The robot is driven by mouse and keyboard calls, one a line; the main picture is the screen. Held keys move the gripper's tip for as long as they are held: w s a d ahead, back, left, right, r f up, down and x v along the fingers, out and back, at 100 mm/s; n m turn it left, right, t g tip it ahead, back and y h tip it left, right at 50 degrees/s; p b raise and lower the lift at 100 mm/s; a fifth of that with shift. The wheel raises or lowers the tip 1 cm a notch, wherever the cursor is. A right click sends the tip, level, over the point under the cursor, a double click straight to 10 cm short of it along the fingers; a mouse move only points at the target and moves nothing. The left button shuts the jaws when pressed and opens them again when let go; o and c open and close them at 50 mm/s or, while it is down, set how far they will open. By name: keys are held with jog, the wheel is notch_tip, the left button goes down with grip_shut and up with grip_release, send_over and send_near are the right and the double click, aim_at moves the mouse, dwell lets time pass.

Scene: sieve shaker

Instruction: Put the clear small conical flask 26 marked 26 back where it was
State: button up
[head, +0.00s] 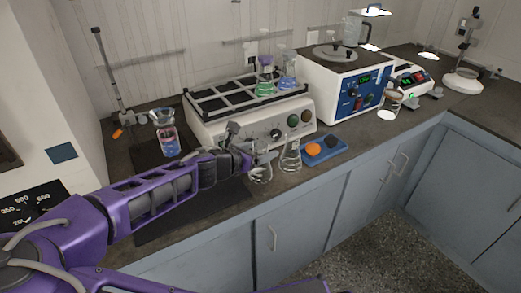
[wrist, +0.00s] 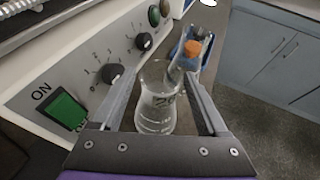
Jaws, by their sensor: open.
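A clear conical flask (head: 261,175) stands on the dark bench in front of the shaker. In the wrist view this clear flask (wrist: 153,112) is between my open fingers and carries a dark number that looks like 26, though I cannot read it surely. My gripper (head: 260,160) is at the flask's upper part, with a finger on each side (wrist: 160,80). I cannot tell whether either finger touches the glass. A second clear conical flask (head: 290,157) stands close to the right; it also shows just behind in the wrist view (wrist: 187,62).
The shaker (head: 230,127) has a barred top tray, with flasks of green (head: 264,89) and blue (head: 287,83) liquid at its back right. A blue tray (head: 330,152) with an orange item lies right of the flasks. The bench's front edge is near.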

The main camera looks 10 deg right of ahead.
jog(key=shift+r, duration=0.15)
jog(key=shift+s+a+r, duration=0.1)
jog(key=shift+a+r, duration=0.05)
jog(key=shift+a, duration=0.05)
jog(key=p+v, duration=0.3)
jog(key=v, duration=0.8)
jog(key=shift+a, duration=0.25)
jog(key=shift+s+r, duration=0.1)
jog(key=shift+r, duration=0.05)
